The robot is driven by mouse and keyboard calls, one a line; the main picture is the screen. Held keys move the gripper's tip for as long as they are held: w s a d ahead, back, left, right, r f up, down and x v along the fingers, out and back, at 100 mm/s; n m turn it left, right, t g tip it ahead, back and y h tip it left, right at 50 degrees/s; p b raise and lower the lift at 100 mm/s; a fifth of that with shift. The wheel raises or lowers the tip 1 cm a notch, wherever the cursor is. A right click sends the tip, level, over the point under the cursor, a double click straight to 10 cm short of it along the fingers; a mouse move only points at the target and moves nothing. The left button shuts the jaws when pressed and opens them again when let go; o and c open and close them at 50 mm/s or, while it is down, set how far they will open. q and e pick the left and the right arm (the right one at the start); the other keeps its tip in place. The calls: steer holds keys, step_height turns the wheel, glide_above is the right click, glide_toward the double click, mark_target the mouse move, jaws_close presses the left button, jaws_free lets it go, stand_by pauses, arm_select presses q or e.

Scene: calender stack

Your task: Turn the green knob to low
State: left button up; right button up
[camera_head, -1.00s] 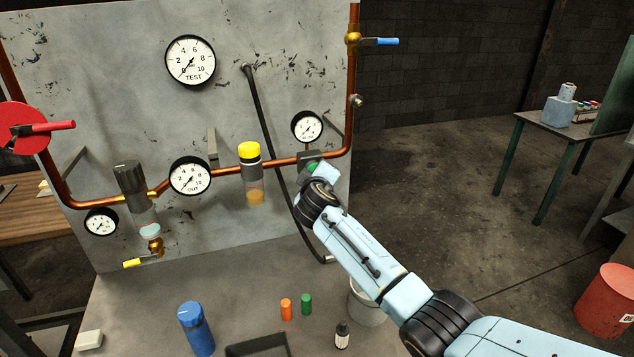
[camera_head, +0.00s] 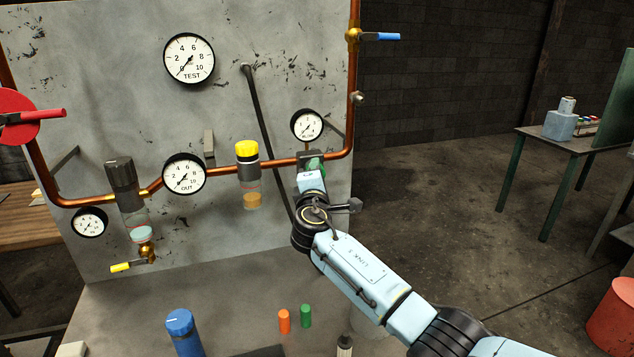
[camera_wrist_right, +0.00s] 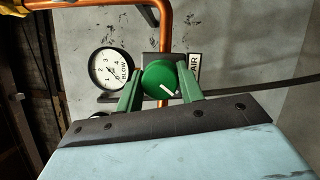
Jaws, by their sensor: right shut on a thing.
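The green knob (camera_wrist_right: 160,80) is round with a white pointer line and sits on a dark block on the copper pipe, below the small BLOW gauge (camera_wrist_right: 111,70). In the right wrist view the pointer slants toward the lower right. My right gripper (camera_wrist_right: 160,82) is shut on the knob, one green finger on each side of it. In the head view the knob (camera_head: 316,164) shows only in part above my right wrist, which hides the fingers. A white AIR label (camera_wrist_right: 194,67) stands beside the knob. No low mark can be read. My left gripper is not in view.
The grey panel (camera_head: 110,90) carries copper pipes, the OUT gauge (camera_head: 185,174), the TEST gauge (camera_head: 189,58) and a yellow-capped unit (camera_head: 248,165). A black hose (camera_head: 263,135) runs down left of the knob. A blue bottle (camera_head: 183,333) and small orange and green cylinders stand on the bench below.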

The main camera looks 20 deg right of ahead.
steer(key=shift+f+n+t+b, duration=0.1)
steer(key=shift+n+t+b, duration=0.3)
steer(key=shift+n, duration=0.3)
steer(key=o, duration=1)
steer(key=shift+d, duration=0.1)
steer(key=v, duration=1.3)
steer(key=shift+s, duration=0.2)
